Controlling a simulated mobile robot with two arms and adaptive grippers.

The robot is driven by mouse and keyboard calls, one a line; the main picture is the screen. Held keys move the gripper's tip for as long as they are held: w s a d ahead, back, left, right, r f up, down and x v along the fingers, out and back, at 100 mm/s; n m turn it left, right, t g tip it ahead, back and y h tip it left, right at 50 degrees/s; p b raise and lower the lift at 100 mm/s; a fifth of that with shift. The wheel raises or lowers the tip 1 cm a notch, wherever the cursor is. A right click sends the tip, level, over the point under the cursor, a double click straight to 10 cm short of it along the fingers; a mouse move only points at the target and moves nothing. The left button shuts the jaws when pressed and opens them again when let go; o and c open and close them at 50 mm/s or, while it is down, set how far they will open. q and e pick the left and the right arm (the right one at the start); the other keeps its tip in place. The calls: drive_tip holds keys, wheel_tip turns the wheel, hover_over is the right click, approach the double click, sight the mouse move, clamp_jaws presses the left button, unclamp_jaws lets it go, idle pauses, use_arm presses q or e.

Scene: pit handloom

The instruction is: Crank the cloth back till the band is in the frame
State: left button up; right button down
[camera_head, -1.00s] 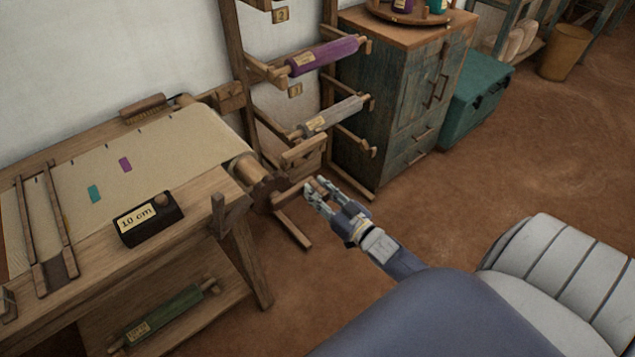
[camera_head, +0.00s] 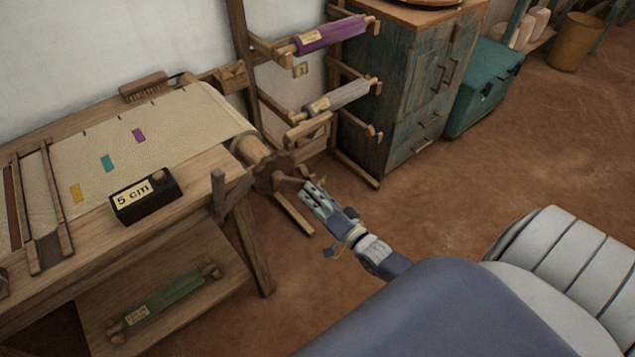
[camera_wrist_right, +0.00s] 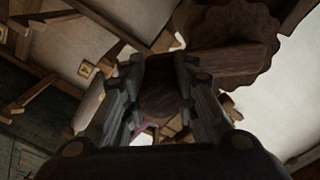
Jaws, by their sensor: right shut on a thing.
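The cream cloth (camera_head: 178,140) lies on the loom and runs to a wooden roller (camera_head: 250,150) at its right end. It carries purple (camera_head: 139,135), teal (camera_head: 108,163) and orange (camera_head: 77,193) patches. A wooden frame of slats (camera_head: 55,190) lies across it at the left; the patches are right of it. A black box (camera_head: 145,199) reads "5 cm". My right gripper (camera_head: 310,194) is shut on the crank handle (camera_wrist_right: 165,105) beside the toothed wheel (camera_head: 275,175). My left gripper is out of view.
A rack behind holds a purple roll (camera_head: 330,34) and a grey roll (camera_head: 340,98). A green roll (camera_head: 165,300) lies on the shelf below the loom. A cabinet (camera_head: 405,90) and a teal chest (camera_head: 485,85) stand at the back. The floor right of the loom is clear.

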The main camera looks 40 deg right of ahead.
drive_tip(key=shift+a+f+m, duration=0.3)
drive_tip(key=shift+m, duration=0.1)
drive_tip(key=c, duration=1.2)
unclamp_jaws()
drive_tip(key=shift+c, duration=0.2)
drive_tip(key=s, duration=1.2)
drive_tip(key=shift+d, duration=0.45)
drive_tip(key=shift+f, duration=0.1)
